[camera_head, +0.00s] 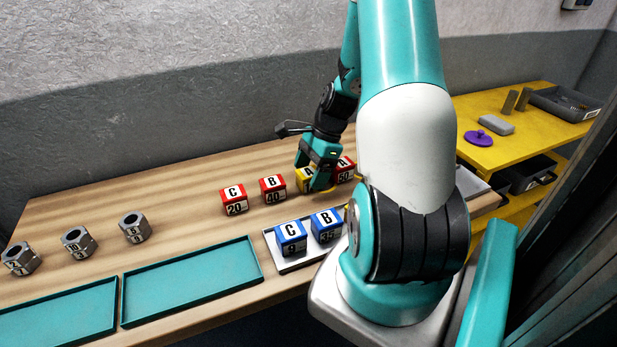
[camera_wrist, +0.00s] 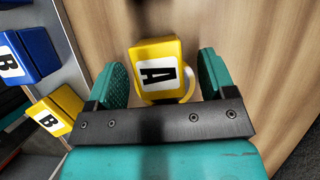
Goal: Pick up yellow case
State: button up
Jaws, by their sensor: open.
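A yellow case marked A (camera_wrist: 154,50) stands on the wooden table between the two teal fingers of my gripper (camera_wrist: 163,78) in the wrist view. The fingers are open, one on each side of it, with a visible gap on the left. In the head view my gripper (camera_head: 319,179) is low over the table, and one finger partly hides the yellow case (camera_head: 302,182). A second yellow case, marked B (camera_wrist: 56,108), shows at the lower left of the wrist view, beside the blue ones.
Red cases (camera_head: 234,199) stand in the same row, one (camera_head: 346,168) close behind my gripper. Blue cases (camera_head: 291,238) sit on a white tray (camera_head: 277,259) in front. Metal nuts (camera_head: 78,241) and empty teal trays (camera_head: 190,281) lie to the left.

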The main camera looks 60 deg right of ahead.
jog(key=shift+w+a+f, duration=0.1)
jog(key=shift+a+f, duration=0.1)
jog(key=shift+f, duration=0.4)
jog(key=c, duration=1.1)
jog(key=shift+r, duration=0.1)
